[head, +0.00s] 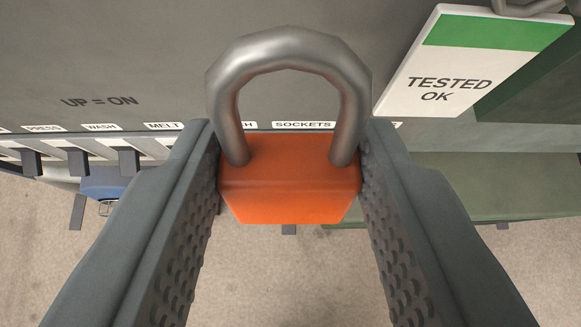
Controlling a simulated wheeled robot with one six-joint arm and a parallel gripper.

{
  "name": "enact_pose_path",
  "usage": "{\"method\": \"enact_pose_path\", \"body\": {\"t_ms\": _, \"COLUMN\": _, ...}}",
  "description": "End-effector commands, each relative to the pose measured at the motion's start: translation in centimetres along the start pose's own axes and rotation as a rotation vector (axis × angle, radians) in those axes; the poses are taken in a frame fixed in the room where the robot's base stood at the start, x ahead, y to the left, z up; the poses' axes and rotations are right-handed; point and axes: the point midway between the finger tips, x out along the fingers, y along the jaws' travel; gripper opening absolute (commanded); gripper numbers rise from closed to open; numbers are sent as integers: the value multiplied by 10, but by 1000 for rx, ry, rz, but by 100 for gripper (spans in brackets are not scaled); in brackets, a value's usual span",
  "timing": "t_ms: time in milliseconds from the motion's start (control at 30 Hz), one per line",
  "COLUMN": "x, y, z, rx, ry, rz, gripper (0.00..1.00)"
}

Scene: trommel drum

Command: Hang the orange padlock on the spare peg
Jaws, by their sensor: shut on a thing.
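The orange padlock (290,195) is in the middle of the head view, with its thick grey shackle pointing up. The shackle looks closed, with both legs in the body. My gripper (290,190) is shut on the padlock's orange body, one textured finger on each side. The padlock hangs in front of a grey panel, and I cannot tell how far it is from it. No peg can be made out for certain. A grey metal piece (530,8) shows at the top right edge, cut off by the frame.
A grey panel (120,60) marked "UP = ON" has a row of labelled switches (78,160) along its lower edge. A white and green "TESTED OK" tag (440,85) hangs at the upper right. A blue item (103,182) is below the switches. Beige floor lies beneath.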

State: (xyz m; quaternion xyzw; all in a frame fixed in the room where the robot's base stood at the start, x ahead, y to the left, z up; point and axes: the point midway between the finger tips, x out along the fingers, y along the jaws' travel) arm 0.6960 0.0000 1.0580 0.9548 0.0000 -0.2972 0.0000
Motion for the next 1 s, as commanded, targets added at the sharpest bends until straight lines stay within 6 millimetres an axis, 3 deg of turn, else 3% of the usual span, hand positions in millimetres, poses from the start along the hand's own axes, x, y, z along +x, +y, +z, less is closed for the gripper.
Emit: {"method": "enact_pose_path", "body": {"t_ms": 1000, "x": 43, "y": 0, "z": -25, "rx": 0, "ry": 1, "rz": 0, "gripper": 12}}
